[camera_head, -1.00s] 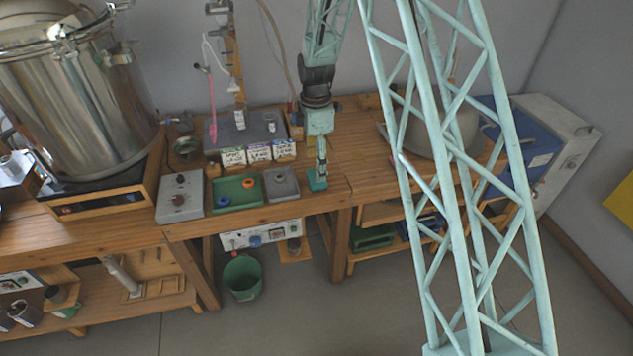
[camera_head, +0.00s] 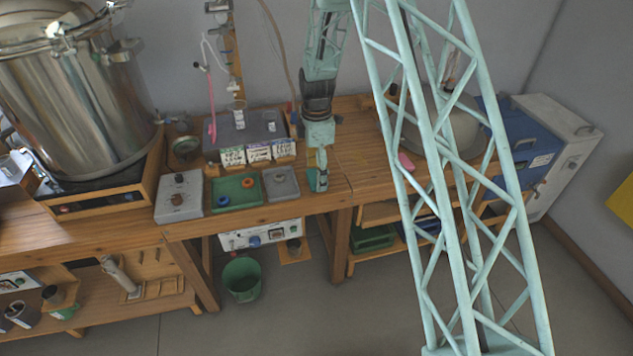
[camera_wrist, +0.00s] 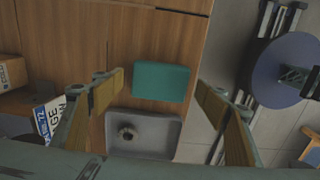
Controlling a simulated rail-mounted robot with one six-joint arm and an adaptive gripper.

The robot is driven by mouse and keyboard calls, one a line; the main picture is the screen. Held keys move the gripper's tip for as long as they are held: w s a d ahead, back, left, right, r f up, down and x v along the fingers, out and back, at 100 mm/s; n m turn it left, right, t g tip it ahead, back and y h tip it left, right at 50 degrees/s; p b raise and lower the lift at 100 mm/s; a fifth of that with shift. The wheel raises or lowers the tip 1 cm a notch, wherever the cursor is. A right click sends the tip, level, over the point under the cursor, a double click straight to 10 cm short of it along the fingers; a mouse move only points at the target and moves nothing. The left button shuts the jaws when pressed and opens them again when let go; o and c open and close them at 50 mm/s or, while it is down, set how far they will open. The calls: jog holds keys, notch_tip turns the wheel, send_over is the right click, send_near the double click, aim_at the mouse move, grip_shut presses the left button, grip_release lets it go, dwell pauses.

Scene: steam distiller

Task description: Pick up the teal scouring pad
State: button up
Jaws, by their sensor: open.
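The teal scouring pad (camera_wrist: 161,82) lies flat on the wooden bench top in the wrist view, close to the bench edge on its right. My gripper (camera_wrist: 161,88) is open, with one yellow-lined finger on each side of the pad in the picture and nothing held. The fingers appear to be above the pad, with no visible contact. In the head view my gripper (camera_head: 318,186) points down at the bench's front edge, right of the grey tray (camera_head: 283,196). It largely hides the pad there.
The grey tray (camera_wrist: 165,150) with a small round part sits right beside the pad. Labelled white boxes (camera_head: 258,154) and a green tray (camera_head: 222,205) stand to the left. Bare bench lies to the right, toward a pink item (camera_head: 406,162).

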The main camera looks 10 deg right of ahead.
jog(key=shift+f, duration=0.8)
jog(key=shift+c, duration=0.7)
jog(key=c, duration=0.6)
jog(key=shift+c, duration=0.4)
